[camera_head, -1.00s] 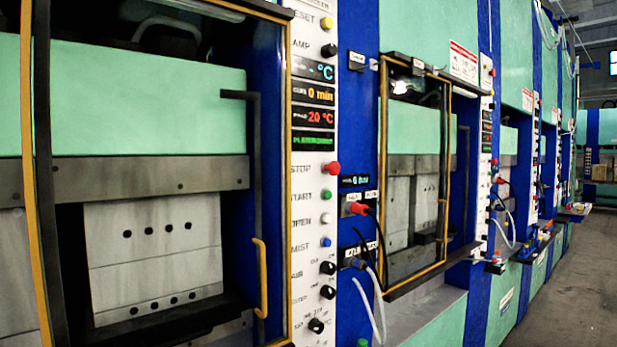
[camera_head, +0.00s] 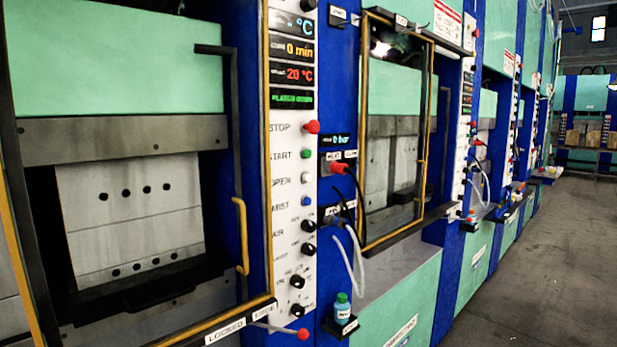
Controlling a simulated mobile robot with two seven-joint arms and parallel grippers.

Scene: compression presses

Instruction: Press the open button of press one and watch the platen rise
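The nearest press fills the left of the head view. Its white control panel (camera_head: 292,235) carries a red STOP button (camera_head: 311,127), a green START button (camera_head: 307,154), a white OPEN button (camera_head: 306,178) and a blue MIST button (camera_head: 306,201). Its displays read 0 min, 20 °C and a green line that seems to say platen down. The grey platen (camera_head: 120,135) sits against the pale mould block (camera_head: 130,215) behind the yellow-edged door frame. Neither of my grippers shows in the view.
A lever with a red knob (camera_head: 303,334) sticks out at the bottom beside a LOCKED label (camera_head: 225,332). A teal bottle (camera_head: 342,308) stands on a small shelf. White hoses hang by the panel. More presses line up behind, and grey floor (camera_head: 530,270) lies clear at right.

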